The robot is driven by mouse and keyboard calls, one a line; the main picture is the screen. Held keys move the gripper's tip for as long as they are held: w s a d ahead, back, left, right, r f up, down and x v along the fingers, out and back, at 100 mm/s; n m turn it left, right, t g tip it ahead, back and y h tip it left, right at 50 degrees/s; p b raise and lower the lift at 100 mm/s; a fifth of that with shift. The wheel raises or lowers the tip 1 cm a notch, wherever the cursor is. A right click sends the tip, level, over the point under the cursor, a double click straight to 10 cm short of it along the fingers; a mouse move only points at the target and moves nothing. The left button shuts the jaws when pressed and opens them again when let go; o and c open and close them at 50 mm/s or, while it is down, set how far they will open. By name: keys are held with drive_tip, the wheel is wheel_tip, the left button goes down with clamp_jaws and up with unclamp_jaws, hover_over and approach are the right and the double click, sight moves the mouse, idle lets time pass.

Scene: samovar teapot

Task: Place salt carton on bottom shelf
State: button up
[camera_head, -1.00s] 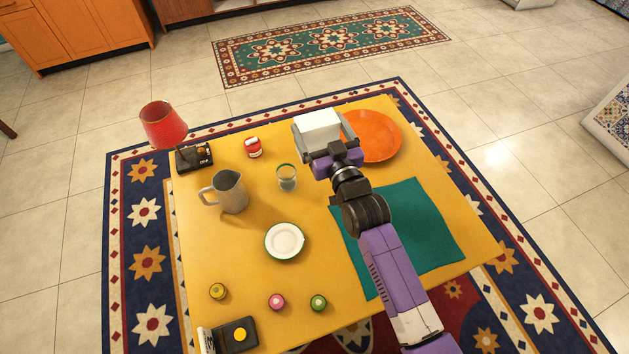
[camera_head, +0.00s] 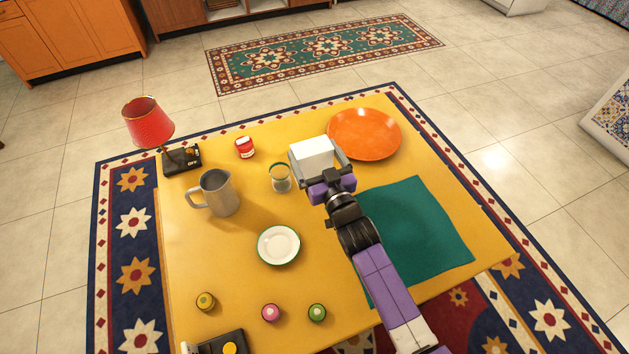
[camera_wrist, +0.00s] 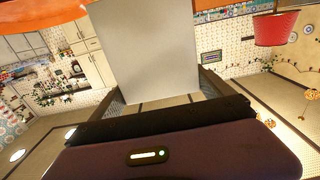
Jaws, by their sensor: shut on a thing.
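A plain white box, the salt carton (camera_head: 312,153), is held between the fingers of my gripper (camera_head: 322,168) above the far part of the yellow table. My gripper is shut on it. In the wrist view the carton (camera_wrist: 147,50) fills the upper middle between the fingers, its pale face toward the camera. In the head view, open wooden shelving (camera_head: 222,10) shows at the top edge, across the floor; only its lower part is in view, and I cannot tell whether it is the bottom shelf meant.
The yellow table (camera_head: 225,275) holds an orange plate (camera_head: 365,134), a glass (camera_head: 280,178), a grey pitcher (camera_head: 216,193), a red lamp (camera_head: 148,123), a red jar (camera_head: 244,148) and a small plate (camera_head: 278,245). Tiled floor and a rug (camera_head: 325,50) lie beyond.

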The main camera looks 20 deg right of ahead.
sight(315, 175)
drive_tip(key=shift+f+b, duration=1.1)
drive_tip(key=shift+f, duration=2.55)
drive_tip(key=shift+f, duration=0.15)
drive_tip(key=o, duration=1.8)
drive_tip(key=shift+f, duration=0.1)
drive_tip(key=shift+r, duration=0.2)
drive_tip(key=shift+s+f, duration=0.1)
drive_tip(key=shift+s, duration=0.25)
drive_tip(key=s, duration=1.1)
drive_tip(key=shift+s+b, duration=0.15)
drive_tip(key=shift+b, duration=0.15)
